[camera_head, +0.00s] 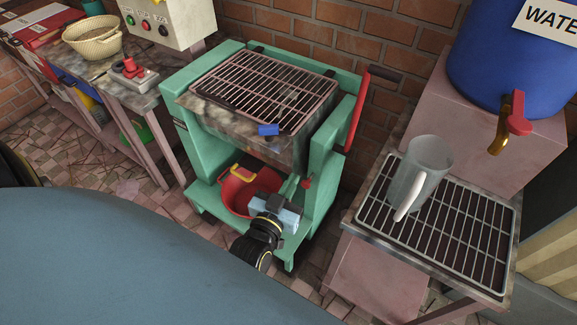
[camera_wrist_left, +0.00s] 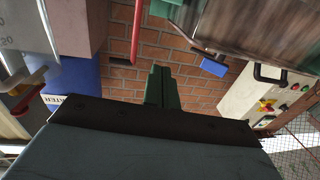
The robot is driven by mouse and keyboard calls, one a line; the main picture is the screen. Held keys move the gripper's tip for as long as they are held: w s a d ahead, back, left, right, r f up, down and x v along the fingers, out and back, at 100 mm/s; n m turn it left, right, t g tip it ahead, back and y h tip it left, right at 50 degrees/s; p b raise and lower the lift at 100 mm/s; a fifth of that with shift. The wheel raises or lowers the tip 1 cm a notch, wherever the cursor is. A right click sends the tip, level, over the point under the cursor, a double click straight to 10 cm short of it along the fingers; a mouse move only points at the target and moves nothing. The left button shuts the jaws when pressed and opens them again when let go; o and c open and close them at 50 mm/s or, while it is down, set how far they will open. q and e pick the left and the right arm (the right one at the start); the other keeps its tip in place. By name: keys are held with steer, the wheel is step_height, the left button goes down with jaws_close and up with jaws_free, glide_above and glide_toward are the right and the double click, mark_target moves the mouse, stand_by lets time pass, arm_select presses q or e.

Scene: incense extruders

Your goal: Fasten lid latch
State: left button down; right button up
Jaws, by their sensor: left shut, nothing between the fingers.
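The green extruder machine (camera_head: 327,150) stands in the middle of the head view, with a barred metal lid (camera_head: 262,88) lying closed on its top. A small blue latch (camera_head: 268,129) sits at the lid's front edge. The latch also shows in the left wrist view (camera_wrist_left: 213,67), up and to the right of the fingers. My left gripper (camera_head: 277,205) is below the latch, in front of the machine, and apart from it. Its fingers (camera_wrist_left: 160,85) are together and empty. Whether the latch is fastened is too small to tell. My right gripper is not in view.
A red bucket (camera_head: 238,190) stands in the machine's lower part, near my left gripper. A red lever (camera_head: 357,112) is on its right side. A jug (camera_head: 422,170) stands on a rack at right, below a blue water barrel (camera_head: 470,60). A control box (camera_head: 180,22) is behind left.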

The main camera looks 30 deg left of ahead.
arm_select(q)
steer(key=shift+s+d, duration=0.25)
steer(key=shift+s, duration=0.05)
steer(key=s+a+m+h, duration=0.1)
steer(key=a+m, duration=0.3)
steer(key=m, duration=0.6)
steer(key=s+a+m+h+b, duration=0.1)
steer(key=a+m, duration=0.4)
steer(key=m, duration=0.6)
steer(key=s+h, duration=0.1)
steer(key=h, duration=0.1)
steer(key=shift+s+a+h, duration=0.2)
steer(key=shift+h, duration=0.2)
steer(key=shift+f, duration=0.1)
